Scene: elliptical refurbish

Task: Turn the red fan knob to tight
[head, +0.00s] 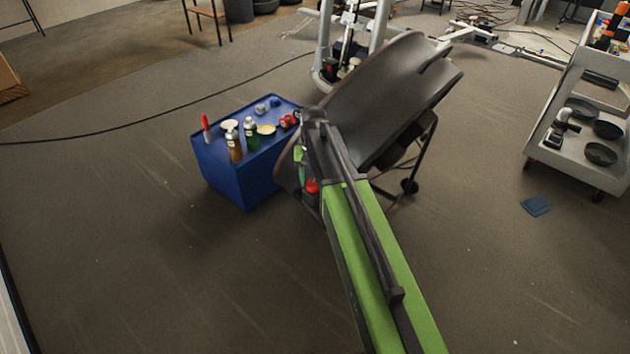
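A large dark round fan drum (385,95) stands tilted on a dark frame in the middle of the head view. A small red part (312,186) shows low at its left side, close beside my green arm. It may be the red fan knob, but it is too small and too covered to be sure, and its setting cannot be read. My arm reaches up from the bottom right and crosses in front of the drum. Its dark far joint is at the drum's left edge. My gripper's fingers cannot be made out there, nor whether they touch anything.
A blue box (240,185) left of the drum holds several bottles, lids and a red item (288,121). A grey cart (572,145) with dark pans stands at the right. A blue pad (536,206) lies on the floor. A black cable (150,125) crosses the left floor, otherwise mostly clear.

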